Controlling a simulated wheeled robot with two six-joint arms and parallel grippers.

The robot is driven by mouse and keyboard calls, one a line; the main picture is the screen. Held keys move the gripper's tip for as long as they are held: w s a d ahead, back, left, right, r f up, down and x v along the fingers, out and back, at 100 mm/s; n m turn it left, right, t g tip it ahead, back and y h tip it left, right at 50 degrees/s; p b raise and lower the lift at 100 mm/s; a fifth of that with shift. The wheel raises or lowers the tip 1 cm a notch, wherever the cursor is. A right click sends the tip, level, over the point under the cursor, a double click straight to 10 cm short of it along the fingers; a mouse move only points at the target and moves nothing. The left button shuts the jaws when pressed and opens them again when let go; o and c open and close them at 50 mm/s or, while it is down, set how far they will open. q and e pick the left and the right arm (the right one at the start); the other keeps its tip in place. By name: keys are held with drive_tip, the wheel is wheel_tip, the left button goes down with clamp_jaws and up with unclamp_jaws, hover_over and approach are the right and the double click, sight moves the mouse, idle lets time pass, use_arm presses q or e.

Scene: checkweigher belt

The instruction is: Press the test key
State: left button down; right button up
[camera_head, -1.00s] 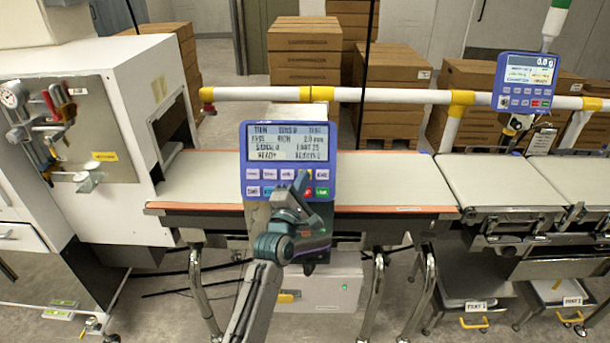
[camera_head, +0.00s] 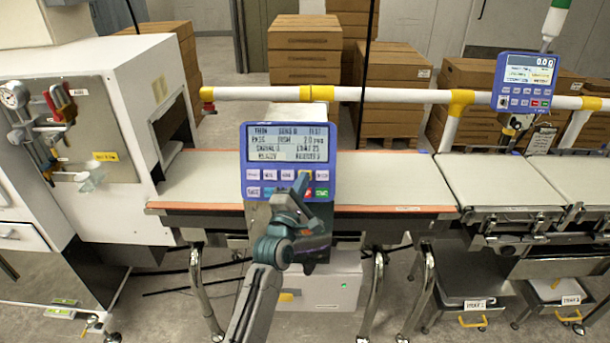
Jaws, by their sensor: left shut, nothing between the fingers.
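A blue control panel (camera_head: 288,140) with a lit text screen (camera_head: 288,146) and two rows of keys stands in front of the belt, in the middle of the view. The word TEST shows at the screen's top right. The white keys at the left are visible, along with a green key (camera_head: 322,192) at the lower right. My left gripper (camera_head: 303,185) is shut and empty, its tip over the panel's right-hand keys. It hides part of both key rows. I cannot tell whether the tip touches a key. My right gripper is not in view.
The belt (camera_head: 395,180) runs behind the panel, out of a white cabinet (camera_head: 125,85). A second blue panel (camera_head: 524,82) hangs at the right above the weigher belts. A white rail (camera_head: 385,95) crosses behind. Cardboard boxes (camera_head: 305,50) are stacked at the back.

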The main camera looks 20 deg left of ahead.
use_arm(q)
drive_tip(key=shift+s+r, duration=0.1)
drive_tip(key=shift+s+d+r+p, duration=0.2)
drive_tip(key=shift+s+r+p, duration=0.15)
drive_tip(key=shift+s, duration=0.35)
drive_tip(key=shift+s+d+r+p, duration=0.25)
drive_tip(key=shift+s+r, duration=0.1)
drive_tip(key=shift+s, duration=0.3)
drive_tip(key=shift+s+d+r+p, duration=0.15)
drive_tip(key=shift+s+r+p, duration=0.2)
drive_tip(key=shift+s, duration=0.35)
drive_tip(key=s+d+r, duration=0.1)
drive_tip(key=s+r, duration=0.1)
drive_tip(key=s, duration=0.3)
drive_tip(key=shift+d+r+p, duration=0.25)
drive_tip(key=shift+r+p, duration=0.1)
drive_tip(key=shift+p, duration=0.05)
